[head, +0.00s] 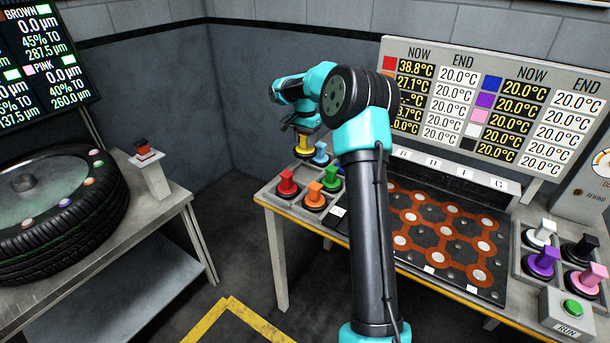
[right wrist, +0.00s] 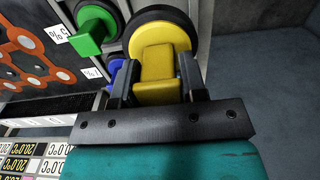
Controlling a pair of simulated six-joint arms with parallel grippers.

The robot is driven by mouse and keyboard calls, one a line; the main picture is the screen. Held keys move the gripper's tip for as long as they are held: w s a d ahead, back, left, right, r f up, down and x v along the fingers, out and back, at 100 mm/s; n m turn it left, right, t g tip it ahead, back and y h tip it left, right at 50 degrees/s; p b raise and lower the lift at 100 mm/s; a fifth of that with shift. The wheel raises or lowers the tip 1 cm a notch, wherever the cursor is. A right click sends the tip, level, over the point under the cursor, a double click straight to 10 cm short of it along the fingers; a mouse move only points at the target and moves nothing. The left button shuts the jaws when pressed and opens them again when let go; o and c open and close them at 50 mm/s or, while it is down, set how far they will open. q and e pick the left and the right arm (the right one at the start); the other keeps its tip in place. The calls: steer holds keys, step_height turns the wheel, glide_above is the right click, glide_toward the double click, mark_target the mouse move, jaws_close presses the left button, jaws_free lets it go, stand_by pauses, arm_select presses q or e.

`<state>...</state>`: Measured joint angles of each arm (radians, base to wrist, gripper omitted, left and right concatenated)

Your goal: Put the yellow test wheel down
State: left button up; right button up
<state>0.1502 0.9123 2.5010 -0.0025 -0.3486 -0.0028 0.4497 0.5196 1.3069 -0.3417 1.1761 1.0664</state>
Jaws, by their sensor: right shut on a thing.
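The yellow test wheel (head: 303,143) has a yellow hub and block handle with a black tyre rim. It is at the back left corner of the left tray (head: 268,192), and it also shows large in the right wrist view (right wrist: 160,38). My right gripper (head: 302,129) is shut on its handle, with one finger on each side in the right wrist view (right wrist: 155,80). I cannot tell whether the wheel touches the tray floor. My left gripper is out of view.
Red (head: 287,183), orange (head: 314,193), green (head: 332,178) and blue (head: 320,154) wheels stand in the left tray near the yellow one. A plate with orange hexagon tracks (head: 440,240) lies right of my arm. More wheels sit in the right tray (head: 522,262).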

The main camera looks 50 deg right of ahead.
mark_target(305, 151)
steer(key=shift+f, duration=2.4)
steer(key=shift+f, duration=0.1)
steer(key=shift+f, duration=2.4)
steer(key=shift+f, duration=0.15)
steer(key=o, duration=1.1)
step_height(305, 151, up, 12)
steer(key=shift+r, duration=0.15)
